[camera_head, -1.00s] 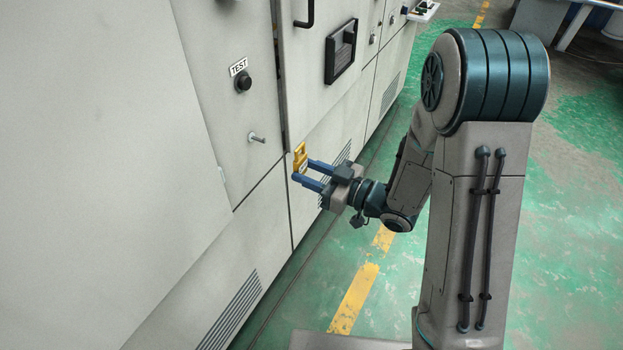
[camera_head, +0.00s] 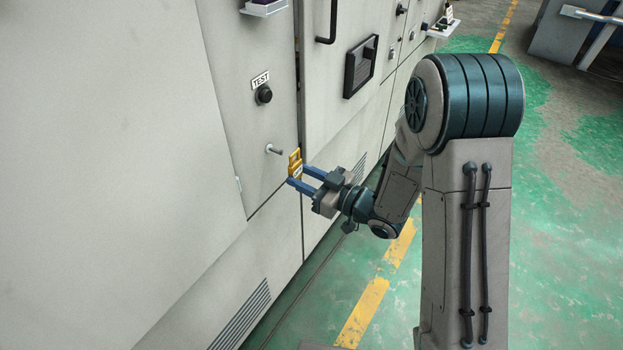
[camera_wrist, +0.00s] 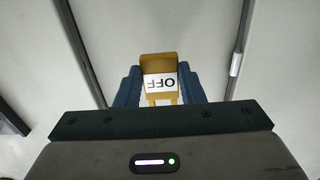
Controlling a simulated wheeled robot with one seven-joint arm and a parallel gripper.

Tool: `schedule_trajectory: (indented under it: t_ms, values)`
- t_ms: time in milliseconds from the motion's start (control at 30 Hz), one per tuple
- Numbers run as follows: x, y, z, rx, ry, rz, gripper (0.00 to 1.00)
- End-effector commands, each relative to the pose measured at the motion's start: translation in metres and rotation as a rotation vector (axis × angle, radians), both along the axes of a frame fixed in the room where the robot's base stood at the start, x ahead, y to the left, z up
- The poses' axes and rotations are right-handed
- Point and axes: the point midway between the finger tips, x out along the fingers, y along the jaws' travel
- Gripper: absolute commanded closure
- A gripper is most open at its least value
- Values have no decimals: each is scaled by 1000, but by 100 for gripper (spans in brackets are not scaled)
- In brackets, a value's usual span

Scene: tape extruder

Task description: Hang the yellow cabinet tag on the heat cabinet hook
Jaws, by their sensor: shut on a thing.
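The yellow cabinet tag (camera_head: 295,163) is upright between the blue fingertips of my gripper (camera_head: 298,177). The gripper is shut on it. In the wrist view the tag (camera_wrist: 159,72) shows a white label reading OFF, upside down, between the fingers (camera_wrist: 159,88). The hook (camera_head: 274,149) is a short metal peg on the grey cabinet front, below the black TEST knob (camera_head: 264,95). In the head view the tag is just right of the peg and a little lower. A gap shows between them. The hook does not show clearly in the wrist view.
The cabinet wall (camera_head: 150,160) fills the left side. A black handle (camera_head: 327,22) and a dark framed panel (camera_head: 361,66) stick out on the door to the right. Small shelves (camera_head: 264,7) (camera_head: 443,28) hold items higher up.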

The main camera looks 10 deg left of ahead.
Motion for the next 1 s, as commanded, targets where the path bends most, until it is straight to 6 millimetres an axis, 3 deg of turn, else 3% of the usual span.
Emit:
schedule_trajectory:
  t_ms: [667,1000]
  values:
    - [15,39,-1,0,-1,2,100]
    - [20,48,-11,1,1,-1,100]
